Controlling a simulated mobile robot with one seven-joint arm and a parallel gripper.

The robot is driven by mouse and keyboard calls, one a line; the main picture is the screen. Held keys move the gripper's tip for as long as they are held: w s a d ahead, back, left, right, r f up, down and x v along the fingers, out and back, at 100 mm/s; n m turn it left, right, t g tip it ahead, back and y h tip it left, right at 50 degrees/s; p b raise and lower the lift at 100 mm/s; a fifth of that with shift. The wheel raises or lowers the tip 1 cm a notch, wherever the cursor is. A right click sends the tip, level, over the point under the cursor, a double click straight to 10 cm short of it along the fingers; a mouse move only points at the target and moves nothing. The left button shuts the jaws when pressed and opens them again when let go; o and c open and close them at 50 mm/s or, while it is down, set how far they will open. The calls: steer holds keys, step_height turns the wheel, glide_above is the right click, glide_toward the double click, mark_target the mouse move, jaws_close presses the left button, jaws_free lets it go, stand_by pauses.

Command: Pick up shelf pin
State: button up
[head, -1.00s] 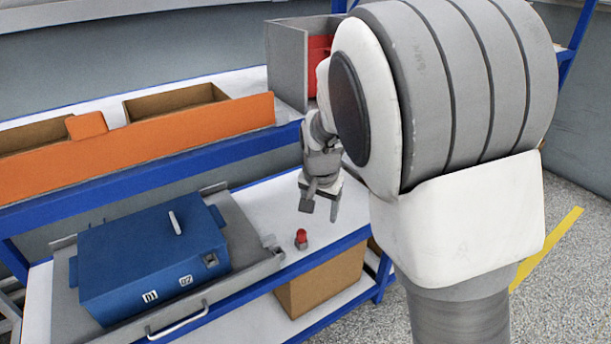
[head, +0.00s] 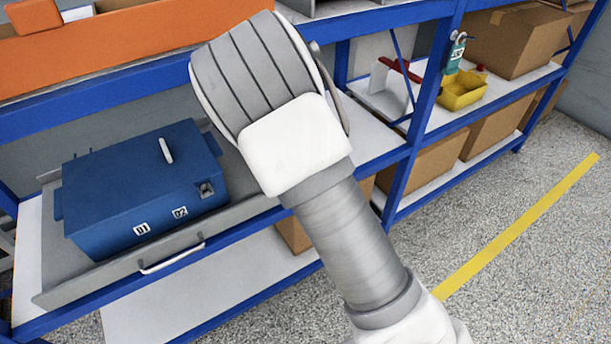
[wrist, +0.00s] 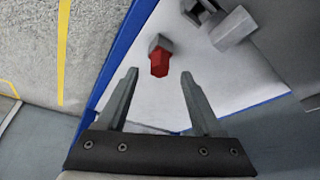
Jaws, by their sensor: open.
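The shelf pin, a small piece with a red end and a grey end (wrist: 159,57), is on the white shelf surface in the wrist view. My gripper (wrist: 158,75) is open, its two fingers pointing toward the shelf. The pin shows in line with the gap between the fingertips, at and just beyond them. Nothing is gripped, and I cannot tell the remaining distance. In the head view my arm hides both the gripper and the pin.
A blue box (head: 140,190) with a light lever sits on a grey tray (head: 75,283) with a front handle, left of my arm. The blue shelf edge (wrist: 121,45) runs beside the pin. Grey metal parts (wrist: 232,30) lie close to it. A yellow bin (head: 462,92) stands farther right.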

steer(key=b+x, duration=0.1)
steer(key=x, duration=0.3)
steer(key=shift+s+f+b, duration=0.1)
steer(key=shift+f+b, duration=0.05)
steer(key=shift+b, duration=0.15)
jaws_close()
